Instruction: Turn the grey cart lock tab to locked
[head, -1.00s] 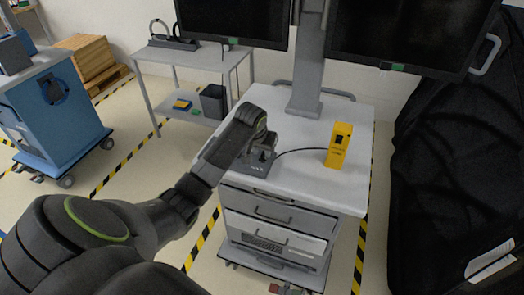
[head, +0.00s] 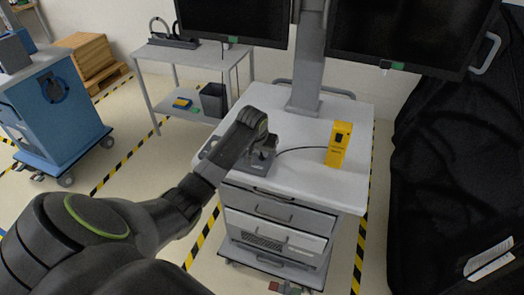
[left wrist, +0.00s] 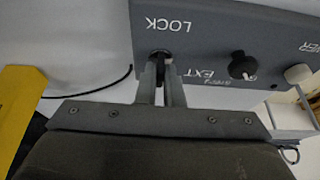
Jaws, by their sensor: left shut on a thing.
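The grey cart (head: 290,212) stands in the middle of the head view, with a small grey control box (head: 256,168) on its white top. In the left wrist view the box's panel (left wrist: 212,30) shows upside-down LOCK and EXT labels. A dark lock tab (left wrist: 160,62) sits by the LOCK label, mostly hidden between my fingers. My left gripper (left wrist: 162,82) is shut on this tab; in the head view the gripper (head: 262,150) is at the box, partly hidden by my wrist. Which way the tab points is hard to tell. My right gripper is out of view.
A black knob (left wrist: 242,66) by EXT and a pale knob (left wrist: 297,73) are beside the tab. A yellow device (head: 338,146) stands right on the cart top, near a black cable (head: 298,149). A black-covered object (head: 450,150) fills the right side. A blue cart (head: 62,115) stands left.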

